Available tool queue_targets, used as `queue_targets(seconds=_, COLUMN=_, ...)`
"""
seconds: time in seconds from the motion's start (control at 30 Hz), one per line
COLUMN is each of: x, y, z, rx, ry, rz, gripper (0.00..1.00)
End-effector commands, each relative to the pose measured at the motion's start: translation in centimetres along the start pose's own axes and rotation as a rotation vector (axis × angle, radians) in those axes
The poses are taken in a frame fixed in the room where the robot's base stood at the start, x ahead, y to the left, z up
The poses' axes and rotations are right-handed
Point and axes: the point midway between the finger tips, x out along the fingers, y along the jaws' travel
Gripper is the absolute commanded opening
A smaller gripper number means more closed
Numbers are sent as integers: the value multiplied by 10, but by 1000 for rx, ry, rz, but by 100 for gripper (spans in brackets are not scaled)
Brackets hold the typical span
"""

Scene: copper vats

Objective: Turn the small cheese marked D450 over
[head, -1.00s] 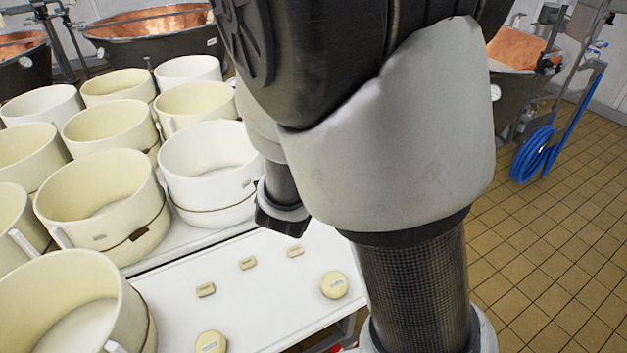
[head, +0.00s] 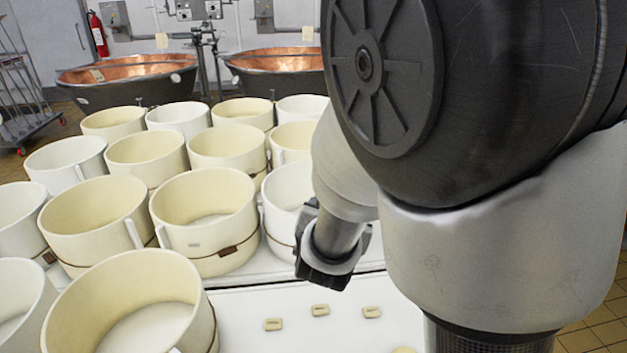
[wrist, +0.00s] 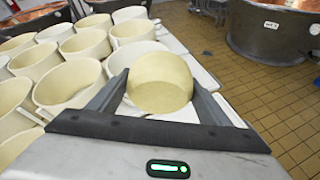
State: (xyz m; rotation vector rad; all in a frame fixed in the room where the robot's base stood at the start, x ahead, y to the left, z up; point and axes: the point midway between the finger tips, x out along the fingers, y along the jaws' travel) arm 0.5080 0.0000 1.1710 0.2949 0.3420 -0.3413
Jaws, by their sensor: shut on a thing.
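My gripper (wrist: 160,77) is shut on a pale yellow round cheese (wrist: 160,92), with one finger on each side of it. The cheese is held up in front of the wrist camera and looks tilted. No marking shows on the part I see, so I cannot read whether it is D450. In the head view my arm covers the right side, and I cannot make out the held cheese there. The edge of another small cheese (head: 403,350) shows at the bottom of the head view, with its label out of frame.
Three small tan blocks (head: 320,310) lie on the white table (head: 255,301). Several cream and white round moulds (head: 205,220) crowd its left and back. Copper vats (head: 125,75) stand behind. Tiled floor (wrist: 240,75) lies open to the right in the wrist view.

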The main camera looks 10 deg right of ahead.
Motion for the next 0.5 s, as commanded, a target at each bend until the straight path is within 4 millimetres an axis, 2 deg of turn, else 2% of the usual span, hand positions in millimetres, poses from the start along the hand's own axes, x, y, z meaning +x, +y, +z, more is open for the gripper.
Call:
queue_targets(seconds=0.27, x=30, y=-38, z=-35, rx=55, ry=73, rz=-121, gripper=32)
queue_targets(seconds=0.37, x=44, y=-57, z=-55, rx=85, ry=117, rz=-177, gripper=32)
queue_targets(seconds=0.5, x=63, y=-90, z=-96, rx=149, ry=209, rz=-274, gripper=32)
